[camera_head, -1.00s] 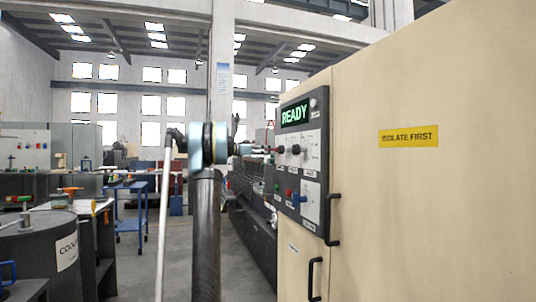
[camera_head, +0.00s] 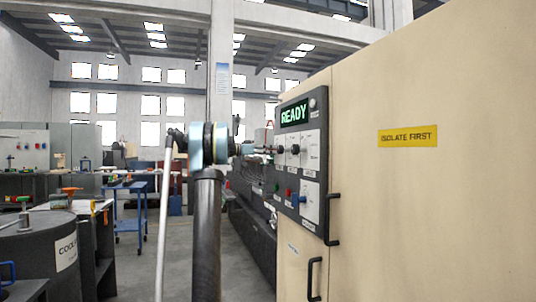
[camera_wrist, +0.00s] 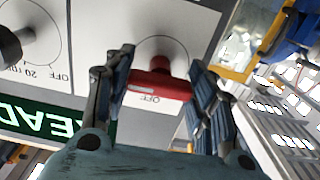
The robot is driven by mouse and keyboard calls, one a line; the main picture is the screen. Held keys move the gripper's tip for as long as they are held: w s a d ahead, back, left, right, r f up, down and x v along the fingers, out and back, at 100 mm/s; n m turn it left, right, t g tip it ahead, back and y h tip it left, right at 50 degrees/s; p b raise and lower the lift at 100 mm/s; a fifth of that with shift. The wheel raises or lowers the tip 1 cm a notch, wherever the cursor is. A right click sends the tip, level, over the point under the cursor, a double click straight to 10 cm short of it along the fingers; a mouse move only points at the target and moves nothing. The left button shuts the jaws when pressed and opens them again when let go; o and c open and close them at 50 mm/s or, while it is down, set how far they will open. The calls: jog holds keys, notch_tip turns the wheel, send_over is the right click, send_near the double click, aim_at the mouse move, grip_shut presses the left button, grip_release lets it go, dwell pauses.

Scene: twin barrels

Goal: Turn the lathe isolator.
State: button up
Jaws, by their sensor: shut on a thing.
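The red isolator handle (camera_wrist: 160,84) sits on a light plate with a round dial outline and an OFF label, upside down in the wrist view. My gripper (camera_wrist: 162,82) is shut on this handle, with one finger on each side of it. The handle lies crosswise between the fingers, slightly tilted. In the head view my gripper (camera_head: 263,150) is at the left edge of the dark control panel (camera_head: 312,222), level with the row of knobs. The handle is too small or hidden to make out there.
A READY display (camera_head: 294,114) is lit on the panel. A black knob (camera_wrist: 14,44) is beside the handle. A tan cabinet (camera_head: 430,220) with an ISOLATE FIRST label fills the right. A grey drum (camera_head: 40,255) stands at the lower left.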

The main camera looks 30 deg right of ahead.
jog(key=shift+a, duration=0.1)
jog(key=n, duration=0.8)
jog(key=shift+w+n, duration=0.1)
jog(key=shift+n, duration=0.3)
jog(key=n, duration=0.8)
jog(key=shift+n, duration=0.3)
jog(key=shift+f+n, duration=0.1)
jog(key=shift+n, duration=0.2)
jog(key=o, duration=1.1)
jog(key=shift+w+a, duration=0.1)
